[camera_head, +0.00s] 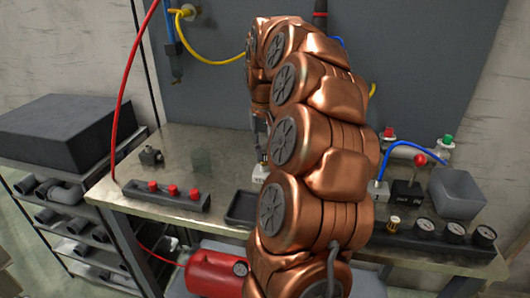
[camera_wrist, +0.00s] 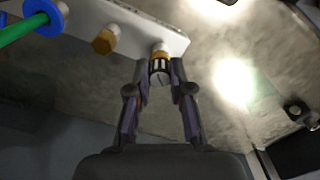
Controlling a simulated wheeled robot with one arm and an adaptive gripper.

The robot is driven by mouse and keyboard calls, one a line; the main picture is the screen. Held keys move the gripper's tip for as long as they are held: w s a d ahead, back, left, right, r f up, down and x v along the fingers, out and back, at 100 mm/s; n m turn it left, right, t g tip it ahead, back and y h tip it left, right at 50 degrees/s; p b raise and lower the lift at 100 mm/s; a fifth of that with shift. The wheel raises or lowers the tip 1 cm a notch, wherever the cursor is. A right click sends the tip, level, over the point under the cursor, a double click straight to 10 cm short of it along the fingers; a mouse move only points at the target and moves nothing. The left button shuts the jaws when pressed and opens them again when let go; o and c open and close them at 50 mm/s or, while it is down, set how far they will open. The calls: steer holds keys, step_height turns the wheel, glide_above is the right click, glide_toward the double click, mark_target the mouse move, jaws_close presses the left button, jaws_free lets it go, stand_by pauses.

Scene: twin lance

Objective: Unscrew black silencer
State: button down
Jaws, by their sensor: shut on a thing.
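In the wrist view, the black silencer (camera_wrist: 159,67) is a small ribbed dark cap with a slotted end and a brass-coloured collar. It sits at the edge of a pale block (camera_wrist: 135,28), and its collar meets the block. My gripper (camera_wrist: 160,74) has a finger on each side of the silencer and is shut on it. A brass hex fitting (camera_wrist: 104,41) stands on the same block to the left.
In the head view, the metal workbench (camera_head: 205,140) carries a strip with red knobs (camera_head: 165,195), a black tray (camera_head: 242,207), gauges (camera_head: 455,231) and a grey bin (camera_head: 458,192). A shelf of pipes stands left.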

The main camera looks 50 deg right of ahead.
steer(key=n+p, duration=0.1)
steer(key=n, duration=0.2)
steer(key=n+p, duration=0.1)
steer(key=shift+r+p, duration=0.25)
steer(key=shift+p, duration=0.05)
steer(key=shift+f+n+p, duration=0.2)
steer(key=shift+n+p, duration=0.1)
steer(key=shift+n, duration=0.7)
steer(key=c, duration=1.2)
jaws_free()
steer(key=shift+f, duration=0.1)
